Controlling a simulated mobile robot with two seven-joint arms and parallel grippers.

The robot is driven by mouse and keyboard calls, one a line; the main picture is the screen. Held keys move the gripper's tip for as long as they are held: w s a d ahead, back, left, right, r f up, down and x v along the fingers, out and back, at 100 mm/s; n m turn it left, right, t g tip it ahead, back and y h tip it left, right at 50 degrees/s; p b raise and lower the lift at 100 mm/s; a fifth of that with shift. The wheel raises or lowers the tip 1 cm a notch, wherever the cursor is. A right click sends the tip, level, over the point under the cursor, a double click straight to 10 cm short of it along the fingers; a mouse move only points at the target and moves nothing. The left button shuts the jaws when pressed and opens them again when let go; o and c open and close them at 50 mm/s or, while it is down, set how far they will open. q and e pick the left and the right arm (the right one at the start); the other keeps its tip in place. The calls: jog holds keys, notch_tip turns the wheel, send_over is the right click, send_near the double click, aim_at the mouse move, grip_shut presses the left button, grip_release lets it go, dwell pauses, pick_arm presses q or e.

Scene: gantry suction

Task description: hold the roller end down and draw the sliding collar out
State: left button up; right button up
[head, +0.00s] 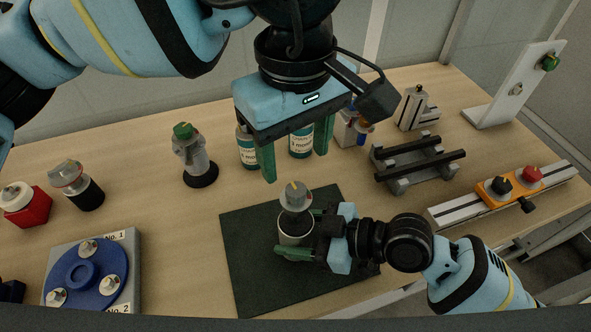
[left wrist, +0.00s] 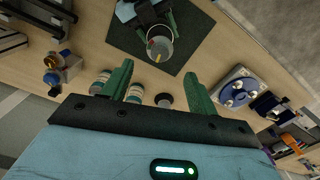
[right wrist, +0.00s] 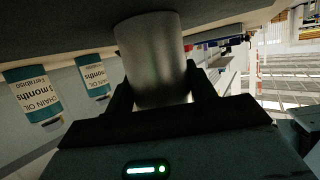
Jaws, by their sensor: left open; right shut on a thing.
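The roller end (head: 295,232) stands upright on the dark green mat (head: 248,290). It is a pale metal cylinder with a dark band and a grey round top (head: 294,196) carrying a yellow mark; I cannot tell which part is the sliding collar. My right gripper (head: 300,243) is shut around the lower cylinder from the right; in the right wrist view the cylinder (right wrist: 152,55) fills the space between its fingers. My left gripper (head: 296,163) is open and empty above and behind the top. The top (left wrist: 159,47) also shows beyond its fingers in the left wrist view.
Chain oil bottles (head: 247,147) stand behind the mat. A blue disc fixture (head: 85,273) is at front left, with a green-knobbed post (head: 195,155) behind it. A black-railed stand (head: 418,162) and an orange switch box (head: 512,187) are at right.

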jog(key=shift+s+f, duration=0.1)
pick_arm(q)
notch_tip(320, 180, up, 3)
jog(key=shift+r, duration=0.15)
pick_arm(e)
jog(key=o, duration=1.7)
jog(key=shift+c, duration=0.2)
jog(key=v, duration=1.2)
pick_arm(q)
jog(key=shift+s, duration=0.1)
